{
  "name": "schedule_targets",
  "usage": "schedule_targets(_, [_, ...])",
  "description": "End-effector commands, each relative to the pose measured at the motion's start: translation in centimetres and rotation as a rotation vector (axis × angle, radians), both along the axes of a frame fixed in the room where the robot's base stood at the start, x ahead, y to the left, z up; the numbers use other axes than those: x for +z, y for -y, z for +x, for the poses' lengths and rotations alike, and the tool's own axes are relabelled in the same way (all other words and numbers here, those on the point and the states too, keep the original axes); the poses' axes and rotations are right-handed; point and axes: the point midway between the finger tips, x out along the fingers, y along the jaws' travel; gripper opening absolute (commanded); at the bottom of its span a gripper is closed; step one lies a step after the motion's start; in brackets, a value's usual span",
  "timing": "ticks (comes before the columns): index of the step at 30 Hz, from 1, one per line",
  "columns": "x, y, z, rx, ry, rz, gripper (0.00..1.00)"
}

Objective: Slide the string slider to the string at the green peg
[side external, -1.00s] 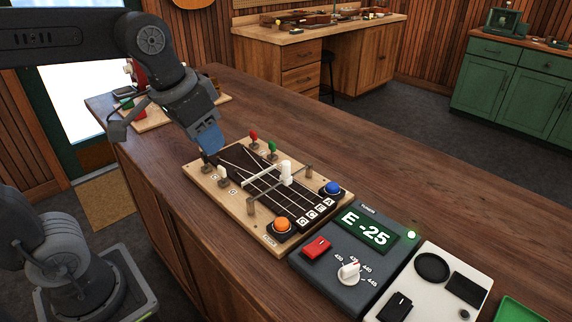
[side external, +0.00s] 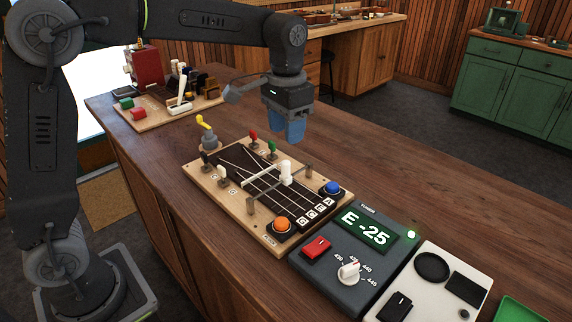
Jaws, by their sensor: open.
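The string slider (side external: 285,173) is a white upright knob on a pale bar that crosses the strings of the wooden tuning board (side external: 235,213). The knob stands toward the right side of the board. The green peg (side external: 272,148) stands at the board's far edge, beside the red peg (side external: 254,137). A white peg (side external: 222,172) and a black peg (side external: 205,159) stand at the near left. My gripper (side external: 288,138) has blue fingers pointing down. It is empty and above the board's far side, close behind the green peg in the picture. The gap between the fingers is hard to see.
An orange button (side external: 282,225) and a blue button (side external: 332,188) sit on the board's right end. A tuner (side external: 345,262) reading "E -25" stands to the right. A yellow-topped grey piece (side external: 208,135) stands at the board's left corner.

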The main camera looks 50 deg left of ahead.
Motion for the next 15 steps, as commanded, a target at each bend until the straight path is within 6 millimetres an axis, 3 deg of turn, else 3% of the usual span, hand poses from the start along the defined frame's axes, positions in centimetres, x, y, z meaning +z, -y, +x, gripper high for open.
schedule_targets(9, [-6.5,0.0,-0.1,0.000,-0.004,0.001,0.46])
schedule_targets(15, [-8.7,0.0,-0.1,0.000,-0.002,0.000,0.46])
